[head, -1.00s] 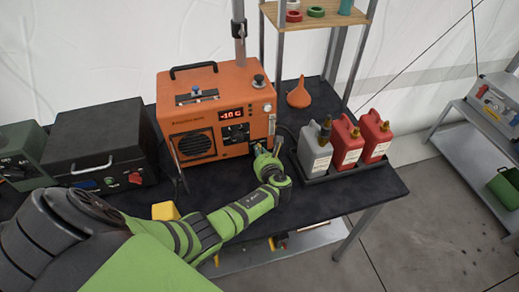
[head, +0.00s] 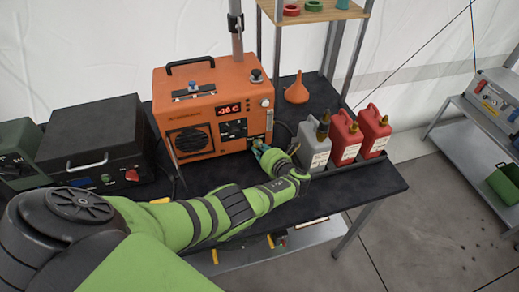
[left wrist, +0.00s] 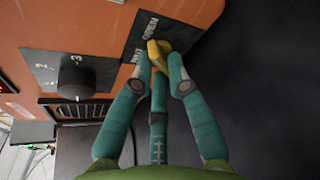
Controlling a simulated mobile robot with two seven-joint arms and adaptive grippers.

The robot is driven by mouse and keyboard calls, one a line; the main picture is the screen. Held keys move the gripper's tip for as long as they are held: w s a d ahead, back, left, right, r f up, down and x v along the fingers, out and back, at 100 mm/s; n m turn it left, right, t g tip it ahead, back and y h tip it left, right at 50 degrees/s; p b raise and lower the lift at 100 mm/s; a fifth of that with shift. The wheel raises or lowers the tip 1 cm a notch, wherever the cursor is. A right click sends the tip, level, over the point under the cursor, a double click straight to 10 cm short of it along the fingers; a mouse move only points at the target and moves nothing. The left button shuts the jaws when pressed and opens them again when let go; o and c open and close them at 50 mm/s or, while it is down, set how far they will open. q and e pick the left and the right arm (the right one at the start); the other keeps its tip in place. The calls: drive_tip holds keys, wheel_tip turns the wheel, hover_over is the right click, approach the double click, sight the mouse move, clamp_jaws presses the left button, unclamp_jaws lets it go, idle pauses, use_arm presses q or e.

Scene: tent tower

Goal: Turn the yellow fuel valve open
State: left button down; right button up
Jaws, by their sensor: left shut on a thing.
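The yellow fuel valve (left wrist: 155,50) sits on a dark labelled plate on the orange heater (head: 190,140), near the heater's lower right front corner. My left gripper (left wrist: 160,68) has its teal fingers closed around the valve, touching it. The fingers cover part of the valve, so its exact angle is hard to tell. In the head view my left gripper is at the heater's front right, and it hides the valve there. My right gripper is not in view.
A tray with a grey jerrycan (head: 310,150) and two red jerrycans (head: 345,138) stands just right of my left gripper. An orange funnel (head: 297,92) stands behind. A black box (head: 100,145) is at left. A black knob (left wrist: 75,75) is beside the valve.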

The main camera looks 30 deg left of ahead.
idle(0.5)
use_arm(q)
drive_tip(key=c, duration=1.2)
unclamp_jaws()
drive_tip(key=shift+r, duration=0.1)
drive_tip(key=shift+r, duration=4.9)
